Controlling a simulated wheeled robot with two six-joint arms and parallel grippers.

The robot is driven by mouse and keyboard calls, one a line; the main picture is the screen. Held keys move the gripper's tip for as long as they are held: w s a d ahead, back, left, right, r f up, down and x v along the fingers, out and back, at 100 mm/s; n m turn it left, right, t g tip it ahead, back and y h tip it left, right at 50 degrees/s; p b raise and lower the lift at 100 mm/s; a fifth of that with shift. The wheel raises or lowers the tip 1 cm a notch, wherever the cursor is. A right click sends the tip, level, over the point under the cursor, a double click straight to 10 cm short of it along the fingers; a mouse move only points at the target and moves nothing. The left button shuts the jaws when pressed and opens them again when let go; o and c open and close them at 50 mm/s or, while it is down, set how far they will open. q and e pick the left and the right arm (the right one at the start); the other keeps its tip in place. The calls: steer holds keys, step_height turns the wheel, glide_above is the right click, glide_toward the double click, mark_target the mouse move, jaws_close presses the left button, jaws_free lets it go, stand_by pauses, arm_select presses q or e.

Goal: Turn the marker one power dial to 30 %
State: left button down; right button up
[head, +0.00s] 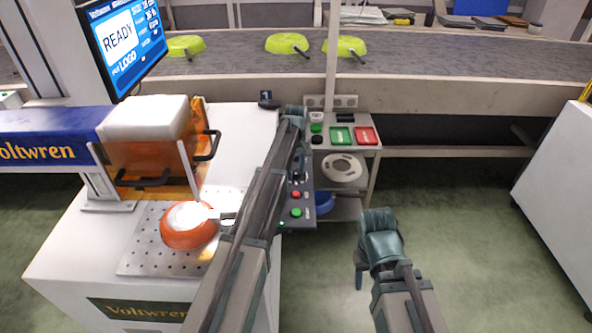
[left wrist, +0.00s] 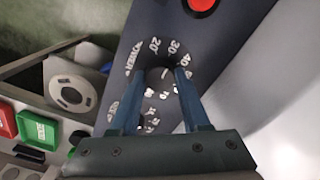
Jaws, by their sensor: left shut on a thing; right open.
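The power dial (left wrist: 158,80) is a dark round knob on the grey control panel (left wrist: 118,70), with white numbers around it; 20, 30 and 40 are readable along its upper side. My left gripper (left wrist: 160,76) is shut on the dial, one finger on each side. Its pointer cannot be made out. A second dial (left wrist: 148,122) sits below it, partly covered by a finger. In the head view, my left arm covers the dials, and my left gripper (head: 292,112) is seen from behind. My right gripper (head: 361,272) is open and empty above the floor.
The panel carries a red button (head: 296,195) and a green button (head: 296,212). An orange pan (head: 188,234) sits on the perforated plate (head: 140,255). A screen (head: 122,40) reads READY. A trolley (head: 372,148) with green and red trays stands right of the panel.

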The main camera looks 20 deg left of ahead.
mark_target(296, 171)
arm_select(q)
steer(key=shift+c, duration=1.9)
jaws_free()
step_height(296, 171, up, 14)
steer(key=p, duration=1.4)
steer(key=shift+f, duration=0.1)
